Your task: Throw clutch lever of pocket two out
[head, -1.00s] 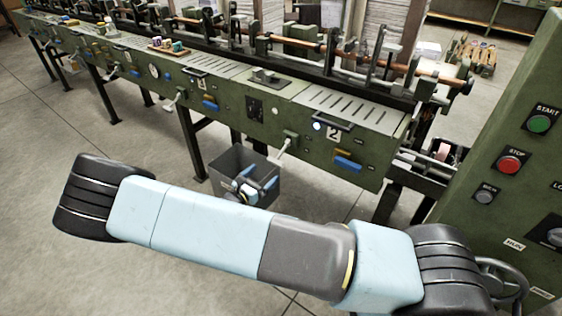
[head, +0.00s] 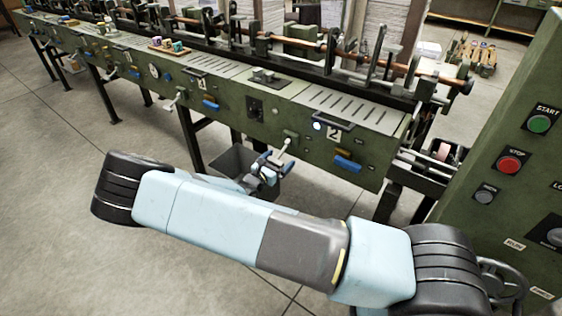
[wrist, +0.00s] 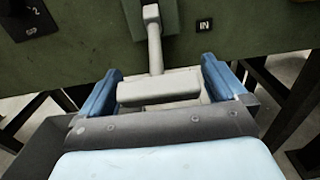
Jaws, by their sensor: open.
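The clutch lever (head: 286,147) of pocket two is a pale grey rod with a bar-shaped handle on the front of the green machine, left of the number 2 plate (head: 334,134). In the wrist view the lever (wrist: 154,45) hangs down, with an IN label (wrist: 204,25) right of its mount. My gripper (head: 274,161) is open at the lever. In the wrist view its blue fingers (wrist: 161,70) stand on either side of the lever, with the wide handle between them. I see no clear contact.
A dark grey bin (head: 222,159) stands on the floor under the machine, partly hidden by my arm. A green control cabinet (head: 520,190) stands at the right.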

